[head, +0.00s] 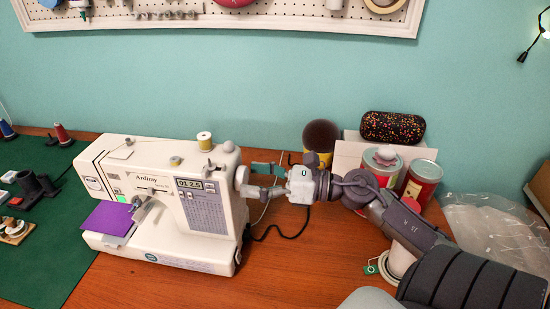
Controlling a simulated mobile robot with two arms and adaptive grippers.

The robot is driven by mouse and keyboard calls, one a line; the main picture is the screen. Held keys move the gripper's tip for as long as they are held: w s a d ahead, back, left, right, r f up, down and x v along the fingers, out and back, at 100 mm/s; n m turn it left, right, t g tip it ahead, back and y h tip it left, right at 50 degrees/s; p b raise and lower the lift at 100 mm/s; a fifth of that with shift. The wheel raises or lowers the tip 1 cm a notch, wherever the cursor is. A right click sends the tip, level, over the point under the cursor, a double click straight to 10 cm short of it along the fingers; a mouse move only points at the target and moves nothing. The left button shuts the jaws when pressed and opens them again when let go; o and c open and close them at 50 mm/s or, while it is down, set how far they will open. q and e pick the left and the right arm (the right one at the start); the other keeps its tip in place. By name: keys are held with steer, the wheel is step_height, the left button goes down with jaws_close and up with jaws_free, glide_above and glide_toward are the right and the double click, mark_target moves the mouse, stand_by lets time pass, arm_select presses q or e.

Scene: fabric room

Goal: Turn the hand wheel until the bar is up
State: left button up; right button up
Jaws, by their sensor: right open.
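A white sewing machine (165,200) stands on the wooden table left of centre. Its pale hand wheel (241,177) is on the right end of the machine and is partly hidden by my gripper. My right gripper (257,181) reaches in from the right, open, with its fingertips close to the wheel. I cannot tell whether the fingers touch it. My left gripper is not in view.
A green mat (40,245) with spools and small parts lies at the left. Red-and-white tins (421,182), a dark patterned case (392,127) and a dark round brush (320,136) stand behind my right arm. A black cord (285,235) runs behind the gripper.

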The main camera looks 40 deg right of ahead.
steer(key=v, duration=1.1)
steer(key=shift+s, duration=0.2)
